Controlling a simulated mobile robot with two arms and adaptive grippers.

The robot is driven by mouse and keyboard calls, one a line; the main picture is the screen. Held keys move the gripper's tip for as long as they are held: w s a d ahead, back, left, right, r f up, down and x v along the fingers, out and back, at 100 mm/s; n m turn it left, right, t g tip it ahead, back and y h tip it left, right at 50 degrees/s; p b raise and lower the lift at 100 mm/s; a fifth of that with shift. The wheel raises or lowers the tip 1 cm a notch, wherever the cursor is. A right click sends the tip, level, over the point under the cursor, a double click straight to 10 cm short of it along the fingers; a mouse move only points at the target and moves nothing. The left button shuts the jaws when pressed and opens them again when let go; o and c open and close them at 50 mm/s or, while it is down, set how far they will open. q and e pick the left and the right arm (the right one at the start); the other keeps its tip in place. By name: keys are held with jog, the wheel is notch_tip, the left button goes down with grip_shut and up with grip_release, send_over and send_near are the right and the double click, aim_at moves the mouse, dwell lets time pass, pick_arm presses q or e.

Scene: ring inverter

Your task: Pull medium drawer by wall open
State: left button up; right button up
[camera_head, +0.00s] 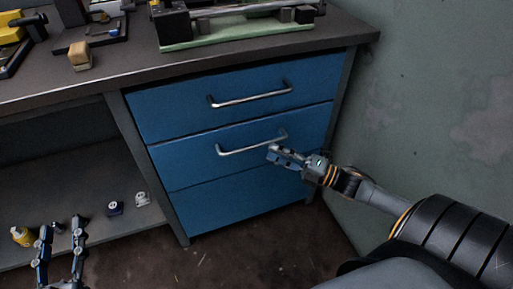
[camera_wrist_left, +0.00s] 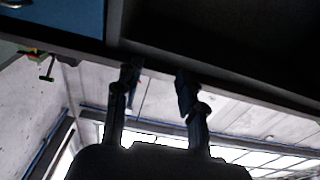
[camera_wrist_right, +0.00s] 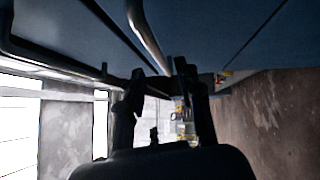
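A blue drawer unit is under the workbench beside the wall. Its middle drawer (camera_head: 190,160) looks closed and has a silver bar handle (camera_head: 235,149). My right gripper (camera_head: 273,152) is at the right part of this handle. In the right wrist view a bar handle (camera_wrist_right: 147,38) runs toward the gap between the fingertips of my right gripper (camera_wrist_right: 159,73). The fingers are apart; I cannot tell whether they touch the bar. My left gripper (camera_head: 60,238) is open and empty at the lower left, and its spread fingers also show in the left wrist view (camera_wrist_left: 157,76).
The upper drawer (camera_head: 160,105) with its handle (camera_head: 250,97) and the lower drawer (camera_head: 225,198) look closed. The green-grey wall (camera_head: 430,90) stands close on the right. Small items, including a yellow bottle (camera_head: 21,237), stand on the low shelf (camera_head: 90,185). Floor before the drawers is clear.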

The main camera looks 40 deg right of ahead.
aim_at(257, 144)
pick_arm(q)
notch_tip(257, 144, up, 6)
jog(key=s+t+h+b, duration=0.1)
jog(key=t, duration=0.2)
jog(key=shift+s+d+t, duration=0.25)
jog(key=shift+s+t, duration=0.05)
jog(key=shift+t, duration=0.1)
pick_arm(e)
jog(key=shift+x, duration=3.25)
jog(key=shift+c, duration=0.5)
grip_shut()
